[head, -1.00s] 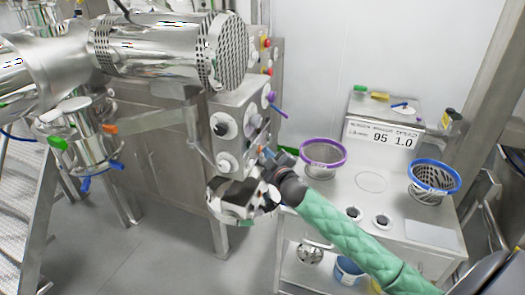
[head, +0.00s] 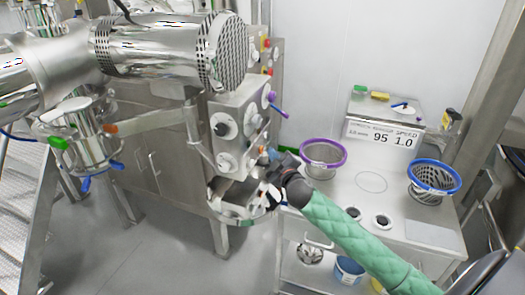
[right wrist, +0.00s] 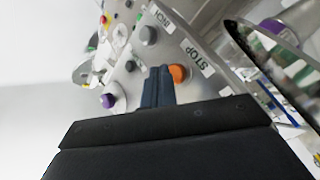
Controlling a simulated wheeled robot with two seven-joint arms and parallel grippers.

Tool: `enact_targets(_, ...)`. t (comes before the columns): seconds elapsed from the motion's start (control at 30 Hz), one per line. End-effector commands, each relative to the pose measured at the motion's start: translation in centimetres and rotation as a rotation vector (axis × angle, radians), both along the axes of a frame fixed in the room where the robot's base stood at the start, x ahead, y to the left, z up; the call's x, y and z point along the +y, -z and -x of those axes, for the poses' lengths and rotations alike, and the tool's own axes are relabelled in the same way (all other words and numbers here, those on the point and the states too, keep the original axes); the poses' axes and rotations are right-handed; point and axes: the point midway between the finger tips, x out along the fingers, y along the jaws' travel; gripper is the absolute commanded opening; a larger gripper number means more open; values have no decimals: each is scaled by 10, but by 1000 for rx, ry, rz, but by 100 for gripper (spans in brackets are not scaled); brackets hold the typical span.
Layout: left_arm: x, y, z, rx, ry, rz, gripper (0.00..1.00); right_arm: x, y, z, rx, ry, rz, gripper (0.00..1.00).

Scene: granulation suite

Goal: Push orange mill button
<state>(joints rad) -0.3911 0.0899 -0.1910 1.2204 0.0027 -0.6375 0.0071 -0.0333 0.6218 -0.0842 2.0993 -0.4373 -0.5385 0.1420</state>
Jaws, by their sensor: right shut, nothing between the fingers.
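The orange button (right wrist: 177,73) shows in the right wrist view on the grey mill panel, beside a white STOP label (right wrist: 199,58). My right gripper (right wrist: 157,72) is shut and empty. Its dark fingertips lie just left of the orange button in that view, close to the panel; I cannot tell whether they touch it. In the head view my right gripper (head: 268,158) is at the right-hand side of the mill's steel control box (head: 236,105), largely covering that side's lower controls. My left gripper is not in view.
A grey knob (right wrist: 148,35) and a purple button (right wrist: 107,100) are on the same panel. A steel bench (head: 400,208) at right holds a purple-rimmed sieve (head: 323,153) and a blue-rimmed one (head: 434,176). A large steel motor (head: 160,45) is at upper left.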

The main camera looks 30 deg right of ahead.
Motion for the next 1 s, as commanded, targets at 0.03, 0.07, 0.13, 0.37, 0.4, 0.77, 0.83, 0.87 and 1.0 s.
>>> enact_targets(0.03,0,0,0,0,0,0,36,0,0,0,0,0,0,0)
enact_targets(0.07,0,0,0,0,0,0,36,0,0,0,0,0,0,0)
enact_targets(0.13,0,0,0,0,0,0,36,0,0,0,0,0,0,0)
enact_targets(0.37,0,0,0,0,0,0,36,-8,1,8,1,1,0,0)
enact_targets(0.4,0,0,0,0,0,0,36,-10,1,11,1,0,0,0)
enact_targets(0.77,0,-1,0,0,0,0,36,-28,0,33,1,1,0,0)
enact_targets(0.83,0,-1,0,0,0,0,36,-30,1,36,1,-1,0,0)
enact_targets(0.87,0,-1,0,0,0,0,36,-31,1,36,1,-1,0,0)
enact_targets(1.0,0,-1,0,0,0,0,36,-33,0,38,0,0,0,0)
